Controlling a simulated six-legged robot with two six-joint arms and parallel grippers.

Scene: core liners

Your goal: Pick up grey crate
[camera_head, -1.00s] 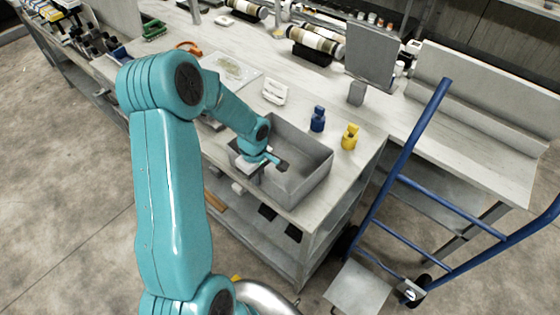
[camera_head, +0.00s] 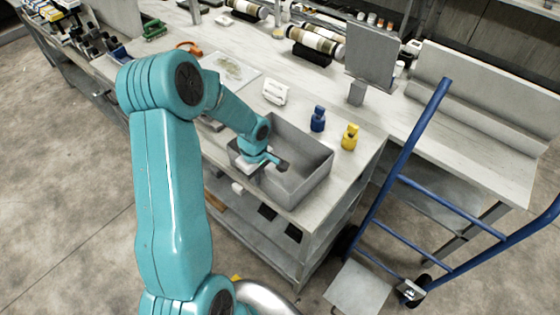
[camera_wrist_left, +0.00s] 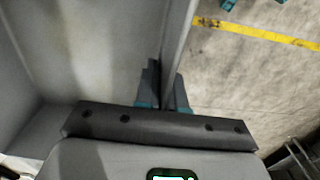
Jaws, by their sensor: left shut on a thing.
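The grey crate (camera_head: 308,187) is an open, empty-looking box at the front edge of the workbench in the head view. My left gripper (camera_head: 270,165) is at its near left wall, shut on that wall. In the left wrist view the two fingers of the left gripper (camera_wrist_left: 165,95) straddle the crate wall (camera_wrist_left: 178,45), with the crate's inside (camera_wrist_left: 85,50) on the left and the floor on the right. The crate looks level; whether its bottom touches the bench cannot be told. My right gripper is in neither view.
A blue bottle (camera_head: 318,119) and a yellow bottle (camera_head: 350,137) stand behind the crate on the workbench (camera_head: 368,158). A white object (camera_head: 275,92) lies behind it. A blue hand truck (camera_head: 407,150) stands on the floor at the right. Shelves are under the bench.

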